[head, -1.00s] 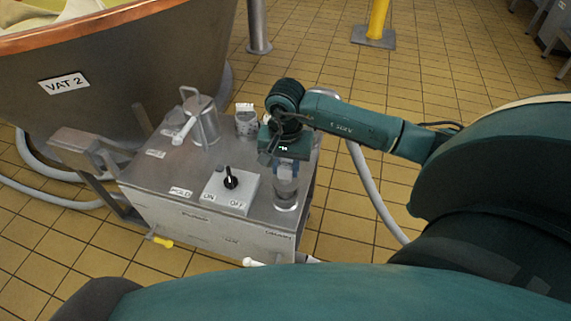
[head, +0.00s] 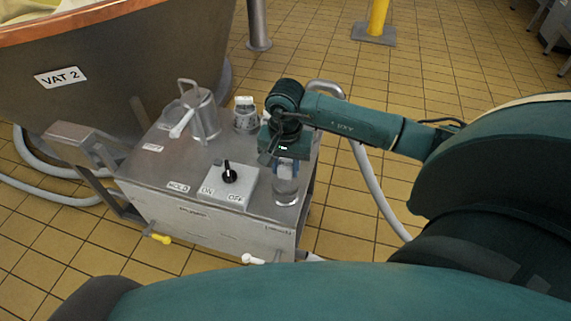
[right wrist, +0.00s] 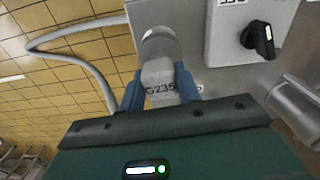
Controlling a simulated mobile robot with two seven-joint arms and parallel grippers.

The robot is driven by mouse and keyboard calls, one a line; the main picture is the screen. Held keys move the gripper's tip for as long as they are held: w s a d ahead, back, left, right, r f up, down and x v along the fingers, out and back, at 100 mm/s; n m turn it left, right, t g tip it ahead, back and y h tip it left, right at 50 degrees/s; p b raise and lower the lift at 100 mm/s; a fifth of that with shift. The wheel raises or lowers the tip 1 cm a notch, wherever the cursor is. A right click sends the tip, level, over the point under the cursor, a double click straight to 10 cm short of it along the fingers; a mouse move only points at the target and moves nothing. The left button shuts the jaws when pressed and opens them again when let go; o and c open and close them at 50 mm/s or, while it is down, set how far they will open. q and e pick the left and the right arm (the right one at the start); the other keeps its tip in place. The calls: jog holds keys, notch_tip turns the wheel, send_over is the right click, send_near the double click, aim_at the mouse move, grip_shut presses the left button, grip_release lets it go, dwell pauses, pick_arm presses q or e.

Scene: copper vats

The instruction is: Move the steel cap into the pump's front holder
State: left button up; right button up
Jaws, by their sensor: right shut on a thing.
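My right gripper (head: 285,160) is over the front right corner of the steel pump box (head: 165,180). In the right wrist view its blue fingers (right wrist: 160,90) are shut on a grey block marked with a number, which I take to be the steel cap (right wrist: 159,78). A round steel cylinder, seemingly the front holder (head: 286,192), stands directly below the gripper; it also shows beyond the block in the right wrist view (right wrist: 160,45). Block and cylinder line up and look close or touching; how far the cap is seated cannot be told. My left gripper is out of view.
An ON/OFF switch box (head: 229,185) is left of the holder. A steel jug-like vessel (head: 203,112) and a round holder with a white-topped piece (head: 245,116) stand farther back. Vat 2 (head: 120,80) is behind left. A hose (head: 375,190) runs along the right.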

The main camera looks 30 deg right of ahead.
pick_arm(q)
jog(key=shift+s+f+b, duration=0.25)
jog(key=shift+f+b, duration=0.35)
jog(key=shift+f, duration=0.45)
pick_arm(e)
jog(key=shift+f, duration=0.55)
jog(key=o, duration=1.2)
jog(key=shift+c, duration=0.2)
jog(key=shift+w+r+p, duration=0.1)
jog(key=shift+r+p, duration=0.2)
jog(key=shift+r, duration=0.5)
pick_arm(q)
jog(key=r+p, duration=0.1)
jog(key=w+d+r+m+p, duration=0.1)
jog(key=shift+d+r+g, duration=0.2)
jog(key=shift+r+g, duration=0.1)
pick_arm(e)
notch_tip(320, 180, up, 12)
jog(key=shift+f, duration=0.2)
